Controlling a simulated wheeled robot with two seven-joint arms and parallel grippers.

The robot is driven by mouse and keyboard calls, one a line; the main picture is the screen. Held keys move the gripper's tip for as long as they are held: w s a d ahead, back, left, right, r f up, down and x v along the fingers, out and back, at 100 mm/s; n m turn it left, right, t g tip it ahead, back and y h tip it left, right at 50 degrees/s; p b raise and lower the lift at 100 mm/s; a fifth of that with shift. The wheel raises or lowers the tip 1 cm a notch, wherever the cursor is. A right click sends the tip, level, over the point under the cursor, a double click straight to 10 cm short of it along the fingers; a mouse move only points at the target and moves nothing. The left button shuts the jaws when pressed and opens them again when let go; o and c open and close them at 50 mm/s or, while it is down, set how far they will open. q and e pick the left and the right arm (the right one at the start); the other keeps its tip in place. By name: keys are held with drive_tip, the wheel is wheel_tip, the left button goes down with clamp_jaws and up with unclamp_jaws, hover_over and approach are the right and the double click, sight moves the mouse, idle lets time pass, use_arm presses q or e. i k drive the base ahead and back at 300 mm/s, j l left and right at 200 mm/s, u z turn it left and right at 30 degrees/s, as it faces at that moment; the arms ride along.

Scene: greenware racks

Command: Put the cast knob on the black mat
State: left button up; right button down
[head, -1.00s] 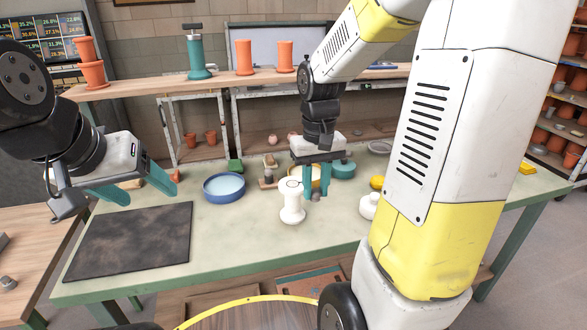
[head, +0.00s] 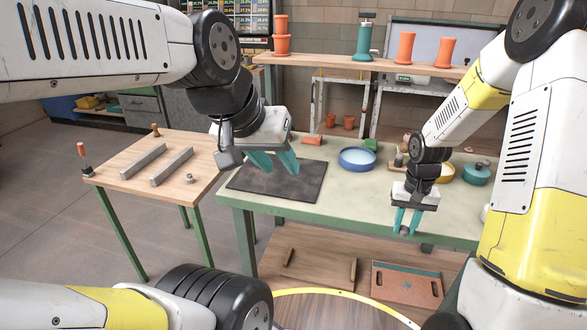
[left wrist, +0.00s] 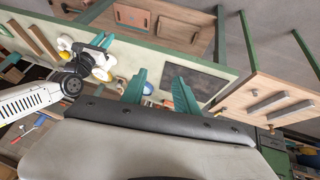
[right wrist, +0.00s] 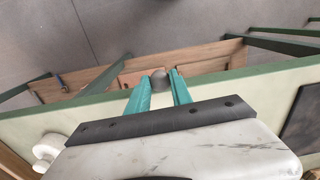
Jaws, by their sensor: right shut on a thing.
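The cast knob is a small round grey piece (right wrist: 159,82) between the fingertips of my right gripper (right wrist: 160,88). In the head view the knob (head: 404,230) is small, at the tips of my right gripper (head: 407,219), which is shut on it near the table's front edge. The black mat (head: 305,185) lies flat and bare at the table's left end, left of my right gripper. It also shows in the left wrist view (left wrist: 200,82) and at the right wrist view's right edge (right wrist: 298,122). My left gripper (head: 276,163) is open and empty above the mat's far part.
A blue bowl (head: 357,159) stands behind, between mat and right gripper. A teal pot (head: 476,175) is farther right. A white spool-like piece (right wrist: 48,148) shows in the right wrist view. A wooden side table (head: 150,182) holds bars and small pieces.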

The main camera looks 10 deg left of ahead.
sight(300, 176)
drive_tip(key=i+u, duration=0.15)
drive_tip(key=u, duration=0.85)
drive_tip(key=i+l+u, duration=0.1)
drive_tip(key=i+l, duration=0.15)
drive_tip(key=i, duration=0.15)
